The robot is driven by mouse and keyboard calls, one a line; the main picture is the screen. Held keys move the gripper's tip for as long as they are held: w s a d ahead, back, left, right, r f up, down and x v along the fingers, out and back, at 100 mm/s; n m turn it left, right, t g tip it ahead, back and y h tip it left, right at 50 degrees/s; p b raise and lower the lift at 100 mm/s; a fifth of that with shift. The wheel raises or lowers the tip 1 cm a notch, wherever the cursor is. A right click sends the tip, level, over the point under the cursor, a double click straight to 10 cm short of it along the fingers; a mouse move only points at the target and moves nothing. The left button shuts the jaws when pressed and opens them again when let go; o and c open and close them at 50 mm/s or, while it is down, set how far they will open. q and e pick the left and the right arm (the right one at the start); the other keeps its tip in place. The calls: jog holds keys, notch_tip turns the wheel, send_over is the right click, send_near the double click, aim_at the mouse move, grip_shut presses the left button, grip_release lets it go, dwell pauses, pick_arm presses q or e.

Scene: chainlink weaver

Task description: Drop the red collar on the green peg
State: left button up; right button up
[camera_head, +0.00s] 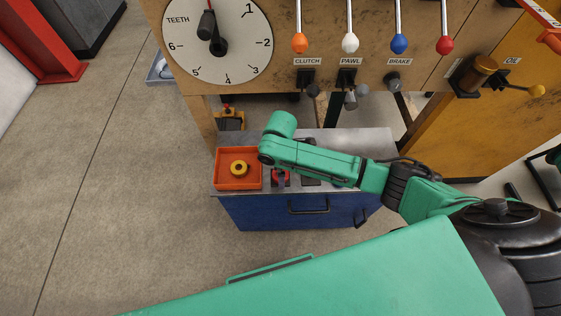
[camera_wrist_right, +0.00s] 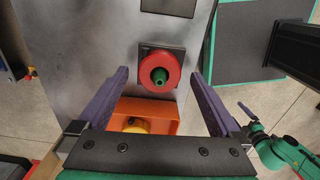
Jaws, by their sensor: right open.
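The red collar (camera_wrist_right: 160,66) is around the green peg (camera_wrist_right: 160,77) in the right wrist view. The peg's top shows through its hole, and a dark square base (camera_wrist_right: 142,49) lies beneath. I cannot tell exactly how low the collar sits. My right gripper (camera_wrist_right: 159,78) is open, with its two purple fingers on either side of the collar and apart from it. In the head view the red collar (camera_head: 281,180) shows in part on the bench, below my right arm, which hides the gripper. My left gripper is not in view.
An orange tray (camera_head: 219,182) with a yellow ring (camera_head: 239,168) stands on the grey-topped blue bench (camera_head: 256,213), left of the collar. Behind it is a wooden panel with a dial (camera_head: 240,56) and several levers. Open floor lies to the left.

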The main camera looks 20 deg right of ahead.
notch_tip(320, 180, up, 14)
jog(key=p, duration=0.1)
jog(key=shift+f, duration=0.1)
dwell(0.4)
